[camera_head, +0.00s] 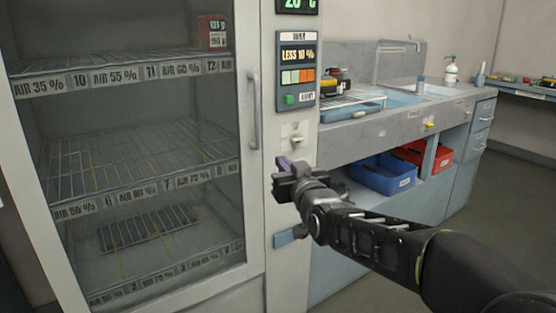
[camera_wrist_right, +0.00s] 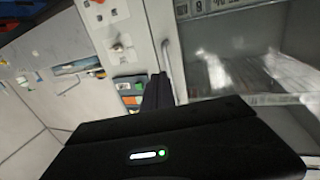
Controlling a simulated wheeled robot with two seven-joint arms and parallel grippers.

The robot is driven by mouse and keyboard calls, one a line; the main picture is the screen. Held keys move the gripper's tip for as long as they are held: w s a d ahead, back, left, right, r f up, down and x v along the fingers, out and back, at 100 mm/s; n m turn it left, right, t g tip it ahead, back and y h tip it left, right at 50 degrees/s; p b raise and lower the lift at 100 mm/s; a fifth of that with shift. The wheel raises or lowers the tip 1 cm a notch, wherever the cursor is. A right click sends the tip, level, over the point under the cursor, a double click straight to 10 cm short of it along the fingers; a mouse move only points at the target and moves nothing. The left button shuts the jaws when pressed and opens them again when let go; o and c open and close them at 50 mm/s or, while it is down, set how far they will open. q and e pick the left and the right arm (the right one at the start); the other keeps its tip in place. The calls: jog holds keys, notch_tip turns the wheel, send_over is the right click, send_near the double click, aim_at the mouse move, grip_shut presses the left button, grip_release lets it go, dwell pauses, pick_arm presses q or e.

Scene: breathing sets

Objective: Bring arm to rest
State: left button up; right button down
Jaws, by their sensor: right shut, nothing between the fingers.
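My right arm comes in from the lower right in the head view. Its gripper (camera_head: 284,165) is shut and empty, in front of the cabinet's front panel, below the display and to the right of the door handle. In the right wrist view the dark fingers (camera_wrist_right: 158,92) show together, with the cabinet front behind them. I cannot tell whether the fingertips touch the panel. My left gripper is not in view.
A glass-door cabinet (camera_head: 249,215) with wire shelves and a vertical handle (camera_head: 254,110) fills the left. A grey counter (camera_head: 385,127) with a sink stands at the right, with a blue bin (camera_head: 383,174) and a red bin (camera_head: 420,153) below. Open floor lies at the lower right.

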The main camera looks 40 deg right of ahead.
dwell(0.6)
jog(key=w+a+f+g+y, duration=0.15)
jog(key=a+f, duration=0.25)
jog(key=f, duration=0.7)
jog(key=w+a+f+g+y, duration=0.15)
jog(key=a+f, duration=0.25)
jog(key=f, duration=0.6)
jog(key=s+a+f+g+y, duration=0.25)
jog(key=s+a+f, duration=0.35)
jog(key=f, duration=0.4)
jog(key=s+a+f+g+y, duration=0.2)
jog(key=s+a+f+g, duration=0.1)
jog(key=a+f, duration=0.7)
jog(key=s+a+f+g+y, duration=0.25)
jog(key=s+a+f, duration=0.3)
jog(key=f, duration=0.55)
jog(key=s+a+f+n+g+p, duration=0.1)
jog(key=s+a+f+g, duration=0.2)
jog(key=s+a, duration=0.3)
jog(key=s+a+f+n+g, duration=0.15)
jog(key=s+a+f, duration=0.25)
jog(key=s, duration=0.5)
notch_tip(320, 180, up, 22)
jog(key=p, duration=2.1)
jog(key=shift+w+f+g+p, duration=0.15)
jog(key=shift+w+g+p, duration=0.2)
jog(key=shift+p, duration=0.05)
